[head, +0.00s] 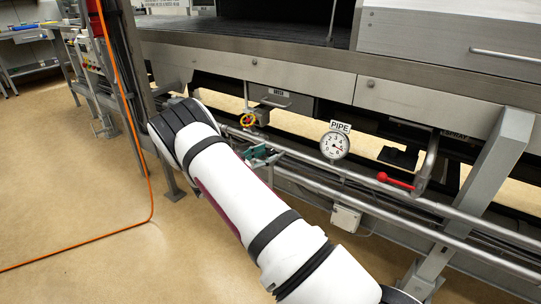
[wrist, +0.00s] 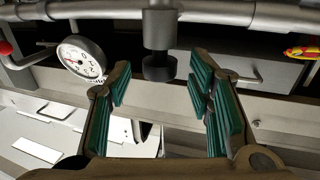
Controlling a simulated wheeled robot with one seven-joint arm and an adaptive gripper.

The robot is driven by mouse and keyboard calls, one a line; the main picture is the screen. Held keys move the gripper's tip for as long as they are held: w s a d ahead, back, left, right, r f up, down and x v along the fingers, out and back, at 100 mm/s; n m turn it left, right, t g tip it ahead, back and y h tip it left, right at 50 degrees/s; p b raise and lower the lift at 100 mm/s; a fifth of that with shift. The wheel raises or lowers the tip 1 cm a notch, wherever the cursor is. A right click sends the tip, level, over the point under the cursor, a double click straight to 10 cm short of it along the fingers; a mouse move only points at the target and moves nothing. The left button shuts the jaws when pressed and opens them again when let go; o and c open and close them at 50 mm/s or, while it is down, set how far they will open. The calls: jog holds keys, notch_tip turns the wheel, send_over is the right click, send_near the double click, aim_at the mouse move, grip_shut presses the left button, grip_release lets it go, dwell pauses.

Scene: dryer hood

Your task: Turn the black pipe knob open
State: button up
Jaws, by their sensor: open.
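The black knob (wrist: 158,68) hangs from a grey pipe fitting (wrist: 160,28) in the wrist view, near the top centre. My gripper (wrist: 160,88) is open, with one green-padded finger on each side. The knob shows between the fingertips, near the far end of the gap; I see no contact. In the head view my gripper (head: 262,155) shows at the pipe rail, left of the gauge. I cannot make out the knob there; my arm and gripper cover that part.
A round gauge (head: 334,145) under a PIPE label and a red lever handle (head: 395,181) are to the right. A yellow and red handwheel (head: 248,120) is close behind my gripper. The steel rails (head: 440,210) run along the front. Open floor (head: 100,190) lies left.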

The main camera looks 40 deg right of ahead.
jog(key=shift+w+d, duration=0.1)
jog(key=shift+d, duration=1.3)
jog(key=shift+c, duration=0.2)
grip_shut()
